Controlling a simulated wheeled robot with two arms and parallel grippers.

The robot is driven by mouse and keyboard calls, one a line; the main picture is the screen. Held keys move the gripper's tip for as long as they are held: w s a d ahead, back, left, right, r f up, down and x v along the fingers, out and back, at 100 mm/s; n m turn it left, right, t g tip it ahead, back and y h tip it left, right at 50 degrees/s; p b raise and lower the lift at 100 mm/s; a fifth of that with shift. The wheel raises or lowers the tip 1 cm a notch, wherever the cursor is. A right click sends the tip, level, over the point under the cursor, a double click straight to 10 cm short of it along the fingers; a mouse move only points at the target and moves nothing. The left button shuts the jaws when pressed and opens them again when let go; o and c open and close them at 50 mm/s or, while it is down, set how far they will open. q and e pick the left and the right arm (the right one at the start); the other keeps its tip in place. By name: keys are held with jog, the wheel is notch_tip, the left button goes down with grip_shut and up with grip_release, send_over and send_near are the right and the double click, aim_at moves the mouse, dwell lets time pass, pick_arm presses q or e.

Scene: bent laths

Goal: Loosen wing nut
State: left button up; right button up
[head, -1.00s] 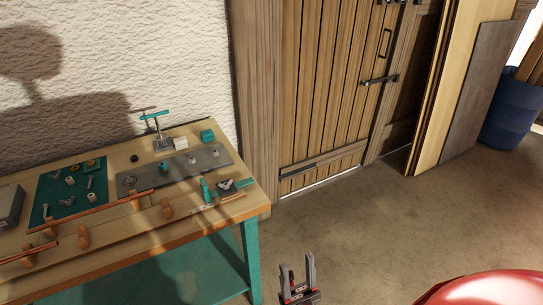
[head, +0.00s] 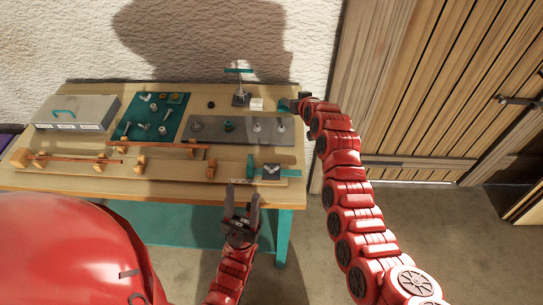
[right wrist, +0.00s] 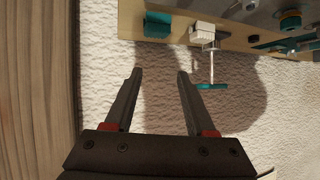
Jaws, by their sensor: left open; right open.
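No wing nut can be made out for certain at this size. A dark block with a pale winged shape (head: 271,172) sits at the bench's front right, beside a teal upright piece (head: 250,167). My left gripper (head: 242,188) is open and empty at the bench's front edge, left of and nearer than that block. My right gripper (head: 299,101) is at the bench's back right corner, by a teal block (head: 284,106). In the right wrist view it (right wrist: 160,72) is open and empty, facing the wall. The teal block (right wrist: 157,24) shows beyond its fingers, apart from them.
A stand with a teal crossbar (head: 240,90) rises at the back, beside a white block (head: 257,104). A grey plate (head: 205,137) carries several small parts. A teal mat (head: 133,131) holds loose hardware. Long laths (head: 75,160) lie along the front. A grey case (head: 85,110) sits left.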

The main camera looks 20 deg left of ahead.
jog(key=s+a+r+n+g+h+p, duration=0.1)
jog(key=s+a+r+n+g, duration=0.1)
jog(key=s+g, duration=0.15)
jog(key=s+a+r+n+g+p, duration=0.1)
jog(key=s+a+r+g, duration=0.15)
jog(key=s, duration=0.25)
notch_tip(320, 180, up, 6)
jog(key=f+n+g+h+p, duration=0.1)
jog(key=n+g+h+p, duration=0.1)
jog(key=n+g+h, duration=0.3)
send_over(272, 168)
jog(key=m+t, duration=0.1)
jog(key=m, duration=0.1)
jog(key=shift+h, duration=0.4)
notch_tip(272, 168, down, 16)
jog(key=p, duration=0.3)
jog(key=shift+s+f+p, duration=0.1)
jog(key=shift+f+p, duration=0.15)
jog(key=shift+p, duration=0.1)
grip_shut()
